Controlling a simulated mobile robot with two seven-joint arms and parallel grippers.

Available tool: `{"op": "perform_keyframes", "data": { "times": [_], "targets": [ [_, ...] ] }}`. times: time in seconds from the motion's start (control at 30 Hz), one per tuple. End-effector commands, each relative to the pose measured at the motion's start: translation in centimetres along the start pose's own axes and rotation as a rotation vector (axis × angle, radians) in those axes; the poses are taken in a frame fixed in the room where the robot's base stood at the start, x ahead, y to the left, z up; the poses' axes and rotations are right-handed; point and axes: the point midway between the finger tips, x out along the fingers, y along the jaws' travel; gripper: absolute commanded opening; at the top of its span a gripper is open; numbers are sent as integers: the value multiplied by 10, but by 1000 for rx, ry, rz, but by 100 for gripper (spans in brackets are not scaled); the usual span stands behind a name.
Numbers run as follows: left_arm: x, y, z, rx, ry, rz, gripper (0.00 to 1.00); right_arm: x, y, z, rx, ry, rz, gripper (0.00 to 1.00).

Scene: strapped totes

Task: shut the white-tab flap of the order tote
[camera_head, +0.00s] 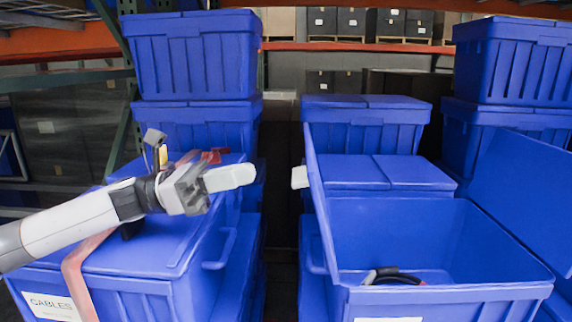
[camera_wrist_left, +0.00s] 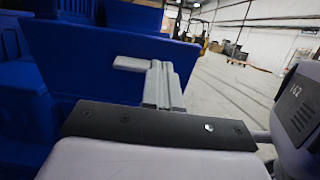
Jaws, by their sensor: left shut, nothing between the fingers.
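The order tote (camera_head: 450,298) is the open blue tote right of centre, with a dark, partly red item (camera_head: 390,277) inside. Its left flap (camera_head: 319,200) stands up, seen nearly edge-on, with a white tab (camera_head: 300,177) on its outer side. The opposite flap (camera_head: 520,195) is also open, leaning outward. My left gripper (camera_head: 246,175) is shut and empty, left of the tab at about its height, with a gap between. In the left wrist view the gripper (camera_wrist_left: 164,72) shows before a blue panel (camera_wrist_left: 80,75), beside a pale tab (camera_wrist_left: 130,63). My right gripper is not seen.
A closed tote labelled CABLES (camera_head: 140,285), with a reddish strap (camera_head: 80,265), lies under my left arm. Stacked blue totes stand behind (camera_head: 195,60) and at the right (camera_head: 515,60). A dark narrow gap separates the CABLES tote from the order tote.

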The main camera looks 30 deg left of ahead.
Motion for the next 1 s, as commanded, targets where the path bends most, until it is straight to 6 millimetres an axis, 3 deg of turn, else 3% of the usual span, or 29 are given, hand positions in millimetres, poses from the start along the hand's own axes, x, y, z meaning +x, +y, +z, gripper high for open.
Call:
{"op": "perform_keyframes", "data": {
  "times": [0.1,1.0],
  "targets": [
    [14,0,-3,-2,8,-1,0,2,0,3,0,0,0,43],
    [42,1,2,-1,-1,4,0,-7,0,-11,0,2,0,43]
  ]
}}
